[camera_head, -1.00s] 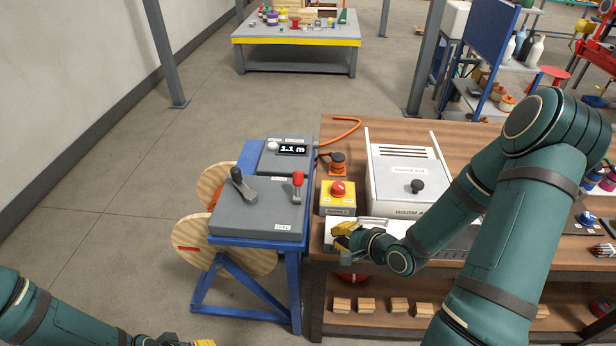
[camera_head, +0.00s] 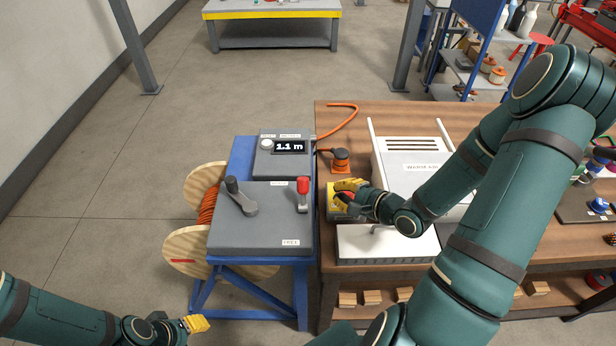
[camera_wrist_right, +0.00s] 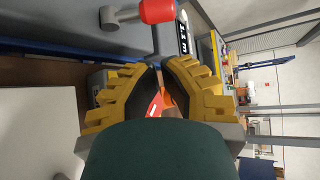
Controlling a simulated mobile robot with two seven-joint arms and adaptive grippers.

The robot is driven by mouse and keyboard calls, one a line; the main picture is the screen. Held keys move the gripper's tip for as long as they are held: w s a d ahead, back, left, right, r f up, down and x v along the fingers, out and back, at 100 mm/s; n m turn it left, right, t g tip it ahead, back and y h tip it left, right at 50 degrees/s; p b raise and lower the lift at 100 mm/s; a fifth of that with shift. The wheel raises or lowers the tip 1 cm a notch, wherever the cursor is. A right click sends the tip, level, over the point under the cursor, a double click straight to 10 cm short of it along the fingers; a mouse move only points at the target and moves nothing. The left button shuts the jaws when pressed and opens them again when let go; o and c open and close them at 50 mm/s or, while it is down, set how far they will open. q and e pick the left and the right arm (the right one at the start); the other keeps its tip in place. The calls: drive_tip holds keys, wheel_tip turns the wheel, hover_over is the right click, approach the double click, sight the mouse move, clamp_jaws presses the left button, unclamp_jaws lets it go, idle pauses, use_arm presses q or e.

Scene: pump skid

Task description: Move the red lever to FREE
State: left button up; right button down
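The red lever (camera_head: 303,186) stands near the right edge of the grey reel panel (camera_head: 245,233), its red grip toward the panel's far side. A FREE label (camera_head: 290,243) is at the panel's near right edge.
A dark grey lever (camera_head: 238,195) stands left on the same panel. Behind is a box with a 1.1 m display (camera_head: 289,147). An orange device (camera_head: 340,160) and a white-lidded machine (camera_head: 410,160) stand on the bench.

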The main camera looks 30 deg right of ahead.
sight(303, 196)
use_arm(q)
drive_tip(key=shift+s, duration=0.15)
use_arm(e)
drive_tip(key=shift+s, duration=0.15)
use_arm(q)
drive_tip(key=shift+s+f+b, duration=0.15)
drive_tip(key=shift+f+b, duration=0.45)
drive_tip(key=shift+s+f+b, duration=0.15)
drive_tip(key=shift+f+b, duration=0.4)
use_arm(e)
drive_tip(key=x, duration=1)
use_arm(q)
drive_tip(key=shift+a, duration=0.1)
use_arm(e)
drive_tip(key=shift+d, duration=0.1)
use_arm(q)
drive_tip(key=shift+s+a, duration=0.1)
drive_tip(key=shift+a, duration=0.5)
use_arm(e)
drive_tip(key=shift+s+r+t, duration=0.1)
drive_tip(key=shift+r+t, duration=0.1)
drive_tip(key=shift+t, duration=0.2)
